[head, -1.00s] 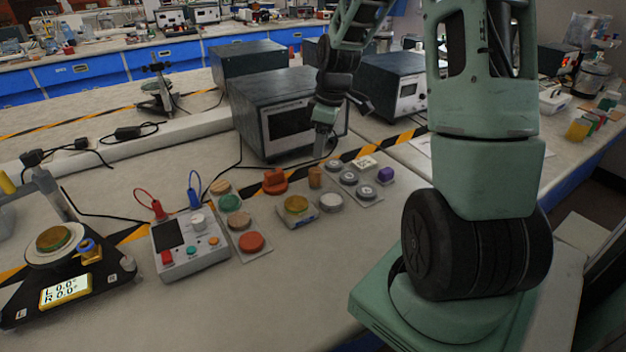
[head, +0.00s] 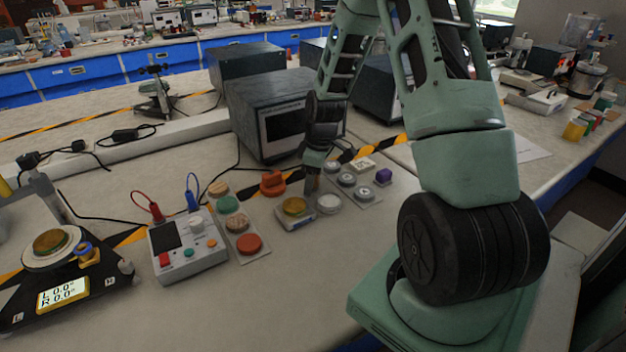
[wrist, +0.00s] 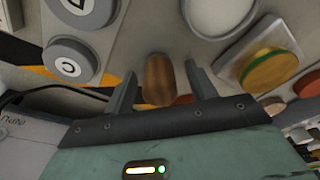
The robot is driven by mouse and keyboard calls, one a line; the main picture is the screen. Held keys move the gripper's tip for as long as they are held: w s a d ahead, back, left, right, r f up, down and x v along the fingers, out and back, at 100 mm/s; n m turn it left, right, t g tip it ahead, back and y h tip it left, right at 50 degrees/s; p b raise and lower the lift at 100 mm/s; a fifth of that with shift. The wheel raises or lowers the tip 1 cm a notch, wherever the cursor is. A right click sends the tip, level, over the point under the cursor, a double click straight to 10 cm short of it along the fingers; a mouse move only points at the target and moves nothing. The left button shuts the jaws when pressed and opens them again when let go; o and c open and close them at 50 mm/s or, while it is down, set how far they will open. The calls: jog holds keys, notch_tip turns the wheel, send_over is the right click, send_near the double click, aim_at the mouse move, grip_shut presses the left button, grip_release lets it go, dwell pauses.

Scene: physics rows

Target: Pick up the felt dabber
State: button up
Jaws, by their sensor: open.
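A brown, wood-coloured upright cylinder, which I take to be the felt dabber (wrist: 158,78), stands on the bench. In the wrist view it lies between the two fingers of my gripper (wrist: 162,88), with a gap on each side. The fingers are open and hold nothing. In the head view my gripper (head: 312,172) is low over the bench at the dabber's place, and it mostly hides the dabber there.
A yellow-topped square block (head: 295,207) and a white round disc (head: 328,204) are close in front. A plate of grey buttons (head: 347,180) is to the right, an orange knob (head: 272,183) to the left. A dark box instrument (head: 262,120) stands behind.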

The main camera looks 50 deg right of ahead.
jog(key=c, duration=1.1)
jog(key=shift+o, duration=0.2)
jog(key=shift+r, duration=0.1)
notch_tip(320, 180, up, 10)
jog(key=o, duration=0.3)
jog(key=shift+c, duration=1.1)
